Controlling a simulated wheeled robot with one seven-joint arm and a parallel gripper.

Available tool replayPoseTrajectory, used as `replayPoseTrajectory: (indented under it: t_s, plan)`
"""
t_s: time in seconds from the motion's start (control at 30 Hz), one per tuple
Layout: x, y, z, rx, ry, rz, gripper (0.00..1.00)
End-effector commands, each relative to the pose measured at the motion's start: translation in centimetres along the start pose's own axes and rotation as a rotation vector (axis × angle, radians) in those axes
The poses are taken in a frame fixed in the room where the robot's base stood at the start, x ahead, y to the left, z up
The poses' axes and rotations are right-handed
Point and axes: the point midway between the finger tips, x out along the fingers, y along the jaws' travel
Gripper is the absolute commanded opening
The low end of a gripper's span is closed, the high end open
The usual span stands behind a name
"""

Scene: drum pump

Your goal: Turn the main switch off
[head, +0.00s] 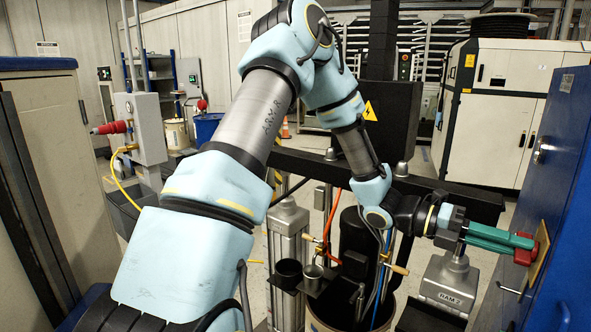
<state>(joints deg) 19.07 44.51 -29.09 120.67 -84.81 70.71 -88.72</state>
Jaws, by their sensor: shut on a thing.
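My gripper (522,247) is at the right of the head view, with long green fingers pointing right. Its fingers are shut on a red switch handle (543,242) on the face of the blue cabinet (562,170). A yellowish plate (538,272) lies behind the handle. The fingertips partly hide the handle, and its exact turn angle cannot be told.
A drum pump with black and metal cylinders (357,240) stands below my arm. A white machine (508,110) stands behind.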

Motion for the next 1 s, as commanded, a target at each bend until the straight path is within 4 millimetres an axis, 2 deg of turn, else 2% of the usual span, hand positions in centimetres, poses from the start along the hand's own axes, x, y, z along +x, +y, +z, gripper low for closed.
replayPoseTrajectory:
  t_s: [0.2, 0.47, 0.7, 0.93, 0.97, 1.0]
  plan:
    - [-0.05, 0.04, 0.07, -0.181, -0.002, 0.001, 0.0]
    - [-0.04, 0.04, 0.07, -0.193, -0.002, 0.001, 0.0]
    - [-0.05, 0.05, 0.06, -0.355, -0.002, 0.001, 0.0]
    - [-0.05, 0.06, 0.05, -0.376, -0.002, 0.002, 0.0]
    - [-0.05, 0.05, 0.05, -0.375, -0.002, 0.001, 0.2]
    - [-0.05, 0.05, 0.05, -0.375, -0.002, 0.001, 0.24]
